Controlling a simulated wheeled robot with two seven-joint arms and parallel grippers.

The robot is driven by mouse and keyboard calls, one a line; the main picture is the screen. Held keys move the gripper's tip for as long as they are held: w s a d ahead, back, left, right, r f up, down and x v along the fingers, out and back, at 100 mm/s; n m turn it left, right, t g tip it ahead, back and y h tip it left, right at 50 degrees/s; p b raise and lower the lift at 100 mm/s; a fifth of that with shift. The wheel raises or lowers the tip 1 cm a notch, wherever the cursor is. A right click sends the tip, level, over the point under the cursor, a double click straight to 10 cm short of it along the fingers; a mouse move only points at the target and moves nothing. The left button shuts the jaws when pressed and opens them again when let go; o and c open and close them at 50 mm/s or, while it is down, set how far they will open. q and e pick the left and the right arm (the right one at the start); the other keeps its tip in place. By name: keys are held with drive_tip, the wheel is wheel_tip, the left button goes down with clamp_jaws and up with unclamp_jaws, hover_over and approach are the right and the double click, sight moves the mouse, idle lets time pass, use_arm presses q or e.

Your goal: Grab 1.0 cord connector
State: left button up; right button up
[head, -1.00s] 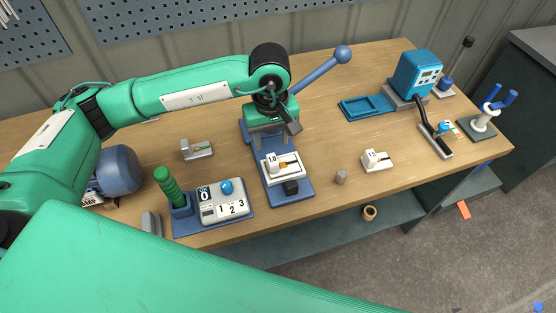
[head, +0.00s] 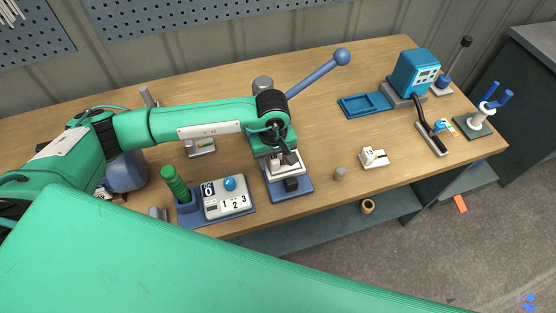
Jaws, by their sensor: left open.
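A white holder (head: 287,174), seen with a 1.0 label a second ago, sits on the blue press base (head: 290,193) at mid-bench. Its label and the small connector on it are now mostly hidden by my left gripper (head: 280,157). That gripper is open and over the holder, reaching in from the left; I cannot tell whether it touches anything. A similar white holder (head: 373,157) with another number label and a small piece on it stands to the right. My right gripper is not in view.
A blue lever with a ball end (head: 342,56) rises behind the press. A control box (head: 226,197) with a green handle (head: 173,183) stands left of it. A blue machine (head: 417,72) is at the back right.

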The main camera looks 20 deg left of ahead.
use_arm(q)
clamp_jaws()
